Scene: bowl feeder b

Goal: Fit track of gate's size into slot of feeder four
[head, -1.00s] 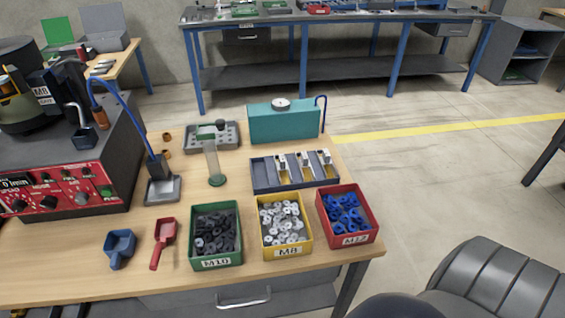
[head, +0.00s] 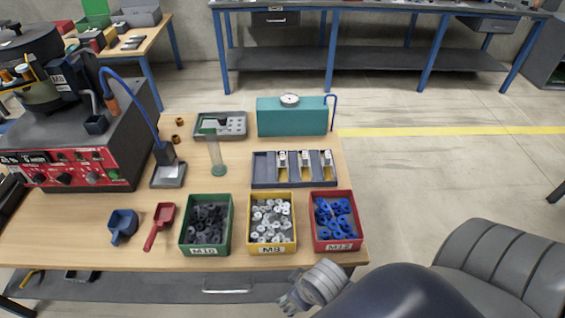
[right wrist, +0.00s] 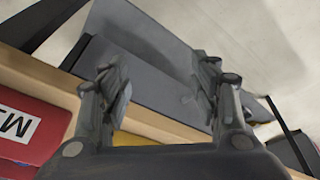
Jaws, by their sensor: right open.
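The feeder (head: 75,130) stands at the left of the bench, with a dark bowl on top and a red control panel. A dark plate marked M8 (head: 58,80) is on its side; smaller print below is too small to read. A navy rack (head: 264,170) holds three tracks (head: 305,164) side by side in its middle and right; its left part is empty. Their size marks are unreadable. My right gripper (head: 287,302) is at the bottom, in front of the bench edge, apart from the rack. In the right wrist view its fingers (right wrist: 160,85) are apart and empty. My left gripper is out of view.
Green M10 (head: 207,251), yellow M8 (head: 271,249) and red M12 (head: 337,245) bins line the front edge, between my right gripper and the rack. A blue scoop (head: 122,226), red scoop (head: 160,225), clear tube (head: 217,155) and teal box (head: 290,118) stand around.

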